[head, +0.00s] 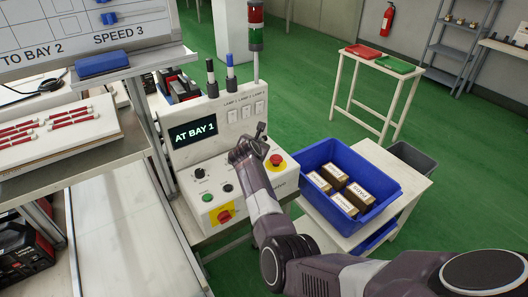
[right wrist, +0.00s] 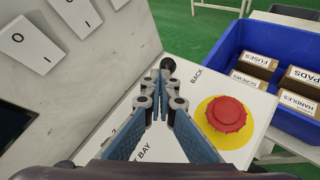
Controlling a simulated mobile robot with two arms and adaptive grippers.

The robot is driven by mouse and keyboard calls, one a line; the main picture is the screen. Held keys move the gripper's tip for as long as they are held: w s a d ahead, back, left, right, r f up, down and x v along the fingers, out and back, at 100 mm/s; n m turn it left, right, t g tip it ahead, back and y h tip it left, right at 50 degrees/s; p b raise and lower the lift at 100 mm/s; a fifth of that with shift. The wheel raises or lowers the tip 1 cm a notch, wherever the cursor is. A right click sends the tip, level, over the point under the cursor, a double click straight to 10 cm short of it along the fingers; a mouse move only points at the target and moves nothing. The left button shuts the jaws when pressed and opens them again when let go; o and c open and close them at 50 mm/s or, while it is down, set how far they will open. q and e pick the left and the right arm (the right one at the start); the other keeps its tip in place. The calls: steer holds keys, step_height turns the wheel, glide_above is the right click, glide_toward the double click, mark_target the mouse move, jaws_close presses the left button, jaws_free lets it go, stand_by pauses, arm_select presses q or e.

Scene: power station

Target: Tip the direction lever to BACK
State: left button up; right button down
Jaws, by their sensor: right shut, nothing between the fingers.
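The direction lever's black ball knob (right wrist: 168,65) shows just beyond my right gripper's fingertips in the right wrist view. The fingers hide its stem, so I cannot tell its tilt. The word BACK is printed on the panel just right of the knob. My right gripper (right wrist: 160,78) is shut and empty, its tips at or very near the knob; contact is unclear. In the head view the right gripper (head: 252,142) is over the sloped top of the control box (head: 185,160), left of the red stop button (head: 276,160). My left gripper is not in view.
The red stop button (right wrist: 226,114) on its yellow disc is close right of the fingers. A blue bin (head: 385,222) with several labelled boxes stands right of the control box. The display (head: 194,133) reads AT BAY 1. Lamp switches (head: 246,110) are on the upright panel behind.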

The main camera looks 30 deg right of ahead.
steer(key=shift+w+n+g, duration=0.25)
steer(key=shift+n+g, duration=0.15)
steer(key=shift+g, duration=0.7)
stand_by(0.9)
steer(key=shift+w+d+r+p, duration=0.15)
steer(key=shift+r+p, duration=0.15)
steer(key=shift+r, duration=0.5)
